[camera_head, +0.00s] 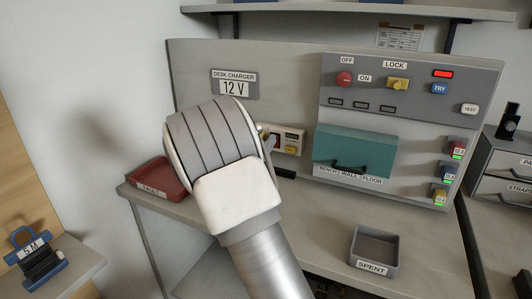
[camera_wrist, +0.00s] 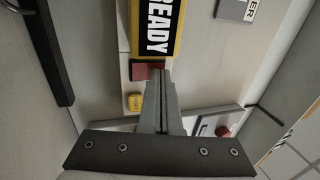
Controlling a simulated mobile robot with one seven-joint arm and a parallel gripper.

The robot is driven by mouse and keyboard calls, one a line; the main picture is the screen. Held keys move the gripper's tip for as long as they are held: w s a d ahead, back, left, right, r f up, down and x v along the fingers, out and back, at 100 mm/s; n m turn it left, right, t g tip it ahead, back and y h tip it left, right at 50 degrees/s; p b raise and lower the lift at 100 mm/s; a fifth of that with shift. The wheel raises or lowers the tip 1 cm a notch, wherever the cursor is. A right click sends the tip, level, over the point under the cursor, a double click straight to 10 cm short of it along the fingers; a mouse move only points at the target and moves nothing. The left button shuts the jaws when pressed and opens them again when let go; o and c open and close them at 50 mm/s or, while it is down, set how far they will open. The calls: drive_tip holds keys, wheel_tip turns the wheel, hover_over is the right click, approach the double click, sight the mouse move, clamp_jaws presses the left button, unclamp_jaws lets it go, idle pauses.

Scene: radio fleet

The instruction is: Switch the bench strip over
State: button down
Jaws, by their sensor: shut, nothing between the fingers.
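A small pale switch plate (camera_head: 290,137) sits low on the back panel, partly hidden behind my wrist in the head view. It carries a yellow button (camera_head: 291,150), and a dark and red part shows at its left edge. In the wrist view the yellow button (camera_wrist: 134,102) and a red block (camera_wrist: 148,70) show beside my gripper (camera_wrist: 157,75). My gripper is shut and empty, its tips close to the red block; I cannot tell whether they touch. A yellow-edged READY label (camera_wrist: 157,28) is just beyond the tips. The head view mostly hides the fingers behind my wrist.
A teal cover (camera_head: 352,148) with a black handle hangs above BENCH, WALL, FLOOR labels. The control panel (camera_head: 410,112) has a red OFF/ON knob, yellow LOCK knob, lit red lamp and TRY and TEST buttons. A red FAULT tray (camera_head: 160,185) and grey SPENT tray (camera_head: 373,265) stand on the bench.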

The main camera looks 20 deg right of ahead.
drive_tip(key=shift+r, duration=0.1)
drive_tip(key=shift+w+d+r+p, duration=0.1)
drive_tip(key=shift+r+p, duration=0.25)
drive_tip(key=shift+p, duration=0.75)
drive_tip(key=shift+f, duration=0.3)
